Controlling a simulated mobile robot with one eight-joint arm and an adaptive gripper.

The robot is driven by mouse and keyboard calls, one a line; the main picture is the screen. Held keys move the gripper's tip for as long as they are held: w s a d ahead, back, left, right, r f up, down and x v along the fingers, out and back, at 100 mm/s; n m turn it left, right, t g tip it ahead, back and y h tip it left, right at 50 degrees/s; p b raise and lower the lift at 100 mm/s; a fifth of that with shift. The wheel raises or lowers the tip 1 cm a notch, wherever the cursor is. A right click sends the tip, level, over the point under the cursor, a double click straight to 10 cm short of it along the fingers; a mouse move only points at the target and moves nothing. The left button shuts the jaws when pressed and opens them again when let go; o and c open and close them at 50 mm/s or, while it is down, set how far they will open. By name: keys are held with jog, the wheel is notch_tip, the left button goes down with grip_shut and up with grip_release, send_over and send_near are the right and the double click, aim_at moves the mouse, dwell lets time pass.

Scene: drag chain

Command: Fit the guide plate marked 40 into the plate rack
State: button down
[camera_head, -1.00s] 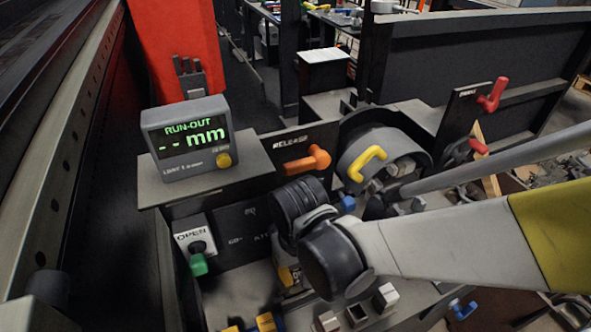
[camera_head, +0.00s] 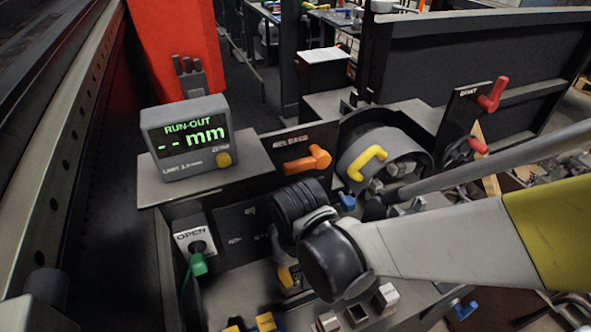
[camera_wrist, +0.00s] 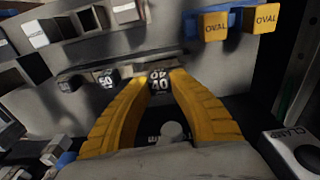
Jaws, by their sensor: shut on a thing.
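The guide plate marked 40 (camera_wrist: 159,84) is a dark block with white figures, seen in the wrist view. My gripper (camera_wrist: 158,78) has its two yellow fingers closed on its sides. Dark blocks stand to its left; one (camera_wrist: 108,77) bears a figure that is hard to read. In the head view my wrist hides most of the gripper and the plate; only a bit of yellow finger (camera_head: 287,276) shows. I cannot make out the plate rack for certain or whether the plate touches it.
A box marked CLAMP (camera_wrist: 296,152) is at the right. The head view shows a RUN-OUT display (camera_head: 187,138), an orange RELEASE handle (camera_head: 308,159) and an OPEN box with green handle (camera_head: 198,264).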

aim_at(297, 285)
jog(key=shift+f, duration=2.6)
jog(key=c, duration=1.2)
grip_release()
jog(key=r, duration=1.2)
jog(key=shift+s, duration=0.4)
jog(key=w+d+r+m+t, duration=0.1)
jog(key=d+r+m+t, duration=0.1)
jog(key=d, duration=0.7)
jog(key=d+r+m+t, duration=0.2)
jog(key=d+r+t, duration=0.2)
jog(key=d, duration=0.5)
jog(key=shift+w+r, duration=0.4)
jog(key=shift+r, duration=0.3)
